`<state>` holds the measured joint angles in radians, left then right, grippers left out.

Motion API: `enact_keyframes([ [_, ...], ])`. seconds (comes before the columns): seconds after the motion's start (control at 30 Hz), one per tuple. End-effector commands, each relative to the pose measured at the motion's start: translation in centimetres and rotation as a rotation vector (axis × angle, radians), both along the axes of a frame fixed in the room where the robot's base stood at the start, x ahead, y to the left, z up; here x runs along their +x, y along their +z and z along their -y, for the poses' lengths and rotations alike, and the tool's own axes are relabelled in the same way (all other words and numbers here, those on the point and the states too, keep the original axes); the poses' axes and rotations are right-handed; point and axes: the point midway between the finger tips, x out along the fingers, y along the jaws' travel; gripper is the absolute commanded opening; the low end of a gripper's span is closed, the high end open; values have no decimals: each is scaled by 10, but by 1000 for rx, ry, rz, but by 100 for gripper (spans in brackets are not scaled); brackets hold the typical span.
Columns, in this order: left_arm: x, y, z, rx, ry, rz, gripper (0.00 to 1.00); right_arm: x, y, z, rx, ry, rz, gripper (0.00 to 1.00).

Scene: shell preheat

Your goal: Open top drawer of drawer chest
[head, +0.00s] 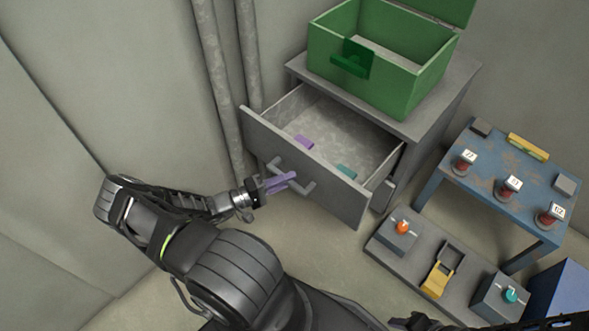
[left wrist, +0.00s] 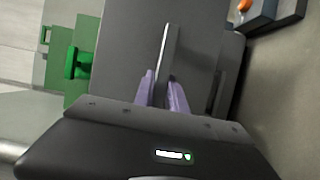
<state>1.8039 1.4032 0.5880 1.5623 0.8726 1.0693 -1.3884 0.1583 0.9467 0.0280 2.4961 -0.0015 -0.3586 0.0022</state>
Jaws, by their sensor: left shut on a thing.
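The grey drawer chest (head: 440,105) stands at the top middle of the head view. In the left wrist view the fingers (left wrist: 163,92) stand on either side of the handle bar (left wrist: 168,55). My right gripper cannot be made out; only dark parts of mine show at the bottom right.
An open green box (head: 370,85) sits on the chest. A blue table (head: 520,180) with several labelled items stands to the right. A low grey platform (head: 415,262) with an orange knob, a yellow clamp-like piece and a teal knob lies in front of it.

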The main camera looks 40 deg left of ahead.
Motion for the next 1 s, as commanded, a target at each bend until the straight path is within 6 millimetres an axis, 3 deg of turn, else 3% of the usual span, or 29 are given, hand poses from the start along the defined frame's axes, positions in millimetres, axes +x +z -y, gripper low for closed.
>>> enact_keyframes([
  [0.2,-12,0,1,-1,-1,0,0,0,4,0,0,0,1,36],
  [0.53,-12,-1,1,-1,-1,-1,0,1,3,0,0,0,1,36],
  [0.57,-12,-1,1,-1,-2,-1,18,1,3,0,0,0,1,36],
  [0.6,-12,-1,1,-1,-1,-1,21,1,3,0,0,-1,2,36],
  [0.8,-12,0,1,0,-1,0,38,1,3,0,-1,0,1,36],
  [1.0,-12,0,0,0,0,0,38,1,3,0,0,0,1,36],
])
